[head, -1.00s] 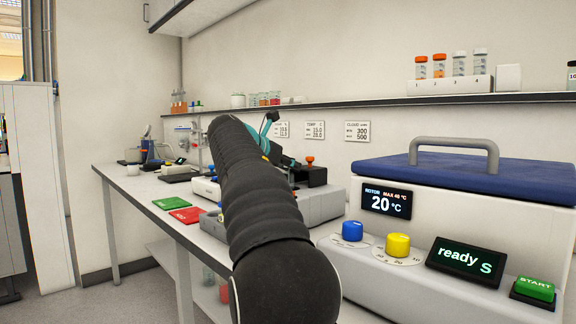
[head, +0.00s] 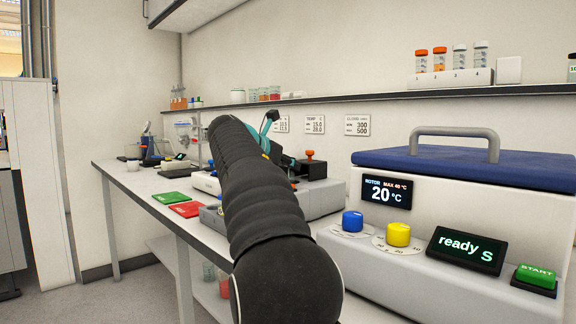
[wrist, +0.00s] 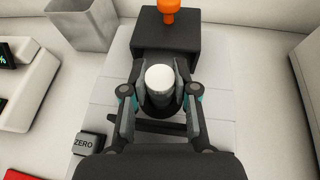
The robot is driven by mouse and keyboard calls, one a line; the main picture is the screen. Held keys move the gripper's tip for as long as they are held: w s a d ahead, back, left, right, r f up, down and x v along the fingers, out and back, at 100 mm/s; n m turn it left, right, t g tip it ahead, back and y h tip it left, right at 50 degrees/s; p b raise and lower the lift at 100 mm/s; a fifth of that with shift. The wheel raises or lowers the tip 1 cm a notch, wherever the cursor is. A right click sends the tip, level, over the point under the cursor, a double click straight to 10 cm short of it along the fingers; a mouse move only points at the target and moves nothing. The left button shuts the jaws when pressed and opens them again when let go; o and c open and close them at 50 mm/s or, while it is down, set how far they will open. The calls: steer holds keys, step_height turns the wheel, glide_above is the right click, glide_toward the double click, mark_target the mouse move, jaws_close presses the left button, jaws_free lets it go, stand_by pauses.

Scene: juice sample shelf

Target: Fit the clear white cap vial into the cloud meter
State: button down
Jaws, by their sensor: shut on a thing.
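The clear vial with a white cap (wrist: 160,77) is between the fingers of my gripper (wrist: 160,88) in the wrist view. My gripper is shut on it, and the cap faces the camera. The cloud meter (wrist: 219,112) is the pale body below, with a black housing and an orange knob (wrist: 170,12) just beyond the vial. A dark round area shows around the vial's lower part. I cannot tell whether the vial is in an opening or above it. In the head view my arm hides the vial and part of the meter (head: 322,203).
A ZERO button (wrist: 88,143) is at the meter's left. A grey open bin (wrist: 80,25) stands beyond it. In the head view a large blue-lidded machine (head: 440,215) stands at right. Green (head: 172,198) and red (head: 187,209) mats lie on the bench. A rack of vials (head: 450,78) is on the shelf.

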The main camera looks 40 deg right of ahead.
steer(key=shift+f, duration=0.1)
stand_by(0.3)
steer(key=shift+r+p, duration=0.85)
steer(key=shift+r, duration=0.45)
steer(key=shift+f+b, duration=0.7)
steer(key=shift+f, duration=0.65)
stand_by(0.6)
steer(key=shift+r+p, duration=0.7)
steer(key=shift+r, duration=0.7)
steer(key=c, duration=0.8)
jaws_free()
